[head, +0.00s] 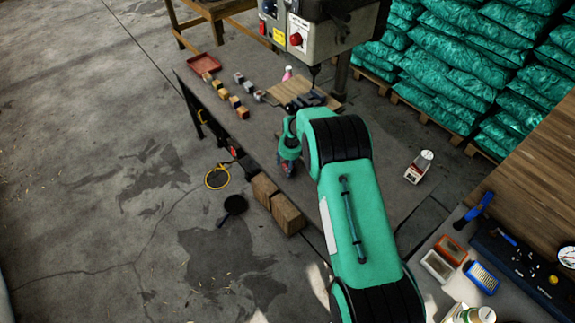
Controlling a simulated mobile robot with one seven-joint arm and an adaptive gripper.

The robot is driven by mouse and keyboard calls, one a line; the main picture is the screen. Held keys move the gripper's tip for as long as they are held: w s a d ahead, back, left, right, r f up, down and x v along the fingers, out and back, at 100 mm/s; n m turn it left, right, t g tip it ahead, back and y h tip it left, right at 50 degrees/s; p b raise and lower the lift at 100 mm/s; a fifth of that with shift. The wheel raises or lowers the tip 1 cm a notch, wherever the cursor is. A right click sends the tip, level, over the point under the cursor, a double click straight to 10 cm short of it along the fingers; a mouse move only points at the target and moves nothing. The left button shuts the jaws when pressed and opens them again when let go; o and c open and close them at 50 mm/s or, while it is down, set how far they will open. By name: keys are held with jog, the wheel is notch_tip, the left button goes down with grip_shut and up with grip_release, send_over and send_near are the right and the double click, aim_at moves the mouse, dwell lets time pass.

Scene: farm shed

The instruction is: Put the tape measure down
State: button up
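My green arm reaches from the bottom of the head view over the grey table (390,135). My gripper (288,168) points down at the table's front edge, left of the arm. A small dark and reddish shape shows at the fingertips, but it is too small to tell whether it is the tape measure or part of the gripper. The fingers are too small and partly hidden to show whether they are open or shut. I cannot make out the tape measure for certain anywhere else.
A red tray (203,64) and several small wooden and metal blocks (241,106) lie at the table's left. A machine (325,30) stands behind. A small red-and-white device (419,166) stands right of my arm. Clear tabletop lies between.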

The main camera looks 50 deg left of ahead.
jog(key=shift+r, duration=0.25)
notch_tip(320, 180, up, 12)
jog(key=d, duration=0.1)
jog(key=shift+d+f, duration=0.15)
jog(key=shift+d, duration=0.2)
dwell(0.4)
dwell(1.0)
